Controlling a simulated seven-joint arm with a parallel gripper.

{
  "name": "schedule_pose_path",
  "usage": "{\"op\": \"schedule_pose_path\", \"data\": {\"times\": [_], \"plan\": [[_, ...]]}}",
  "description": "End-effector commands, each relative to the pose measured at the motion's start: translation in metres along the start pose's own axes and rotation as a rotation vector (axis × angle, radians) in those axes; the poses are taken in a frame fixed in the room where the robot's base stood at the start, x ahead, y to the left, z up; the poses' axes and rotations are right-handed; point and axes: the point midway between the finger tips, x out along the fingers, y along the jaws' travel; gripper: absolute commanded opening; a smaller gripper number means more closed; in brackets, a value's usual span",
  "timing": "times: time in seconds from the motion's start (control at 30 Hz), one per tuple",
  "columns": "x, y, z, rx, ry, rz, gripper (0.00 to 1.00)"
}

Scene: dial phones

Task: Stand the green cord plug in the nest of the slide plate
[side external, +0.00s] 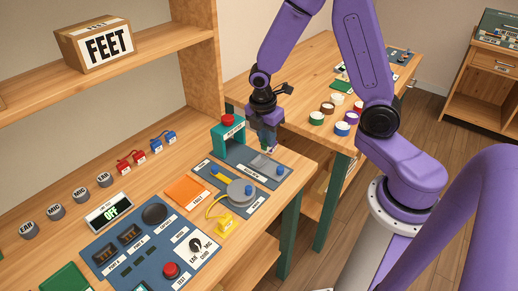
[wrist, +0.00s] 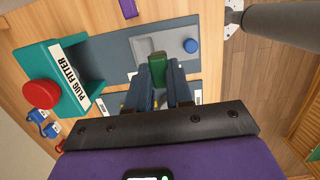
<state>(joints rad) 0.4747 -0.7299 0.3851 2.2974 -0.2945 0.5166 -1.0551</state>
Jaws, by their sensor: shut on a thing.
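My gripper (side external: 268,148) is shut on the green cord plug (wrist: 157,70), which shows between the fingers (wrist: 158,88) in the wrist view. In the side view the plug is mostly hidden by the fingers. The slide plate (wrist: 172,40) is a light grey plate with a blue knob (wrist: 190,46), set in a dark blue-grey panel. It also shows in the side view (side external: 262,162), just below my gripper. In the wrist view the plug overlaps the plate's edge. I cannot make out the nest, nor tell whether the plug touches the plate.
The teal plug fitter (side external: 230,143) with a red button stands close to the left of my gripper. A grey disc (side external: 239,192) with a blue knob and a yellow plug (side external: 222,226) with its cord lie in front. Several coloured pots stand on the back table (side external: 290,77).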

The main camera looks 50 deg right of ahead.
Motion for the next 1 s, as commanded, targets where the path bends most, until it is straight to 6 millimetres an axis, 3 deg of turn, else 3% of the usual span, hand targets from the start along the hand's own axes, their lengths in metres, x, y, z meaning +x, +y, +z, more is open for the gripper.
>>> {"op": "schedule_pose_path", "data": {"times": [0.2, 0.43, 0.7, 1.0], "plan": [[0.022, 0.019, -0.002, 0.000, 0.000, -0.001, 0.00], [0.032, 0.027, -0.003, 0.001, 0.000, 0.000, 0.00], [0.061, 0.028, -0.007, 0.000, -0.001, -0.001, 0.00], [0.064, 0.029, -0.008, 0.000, 0.001, 0.002, 0.00]]}}
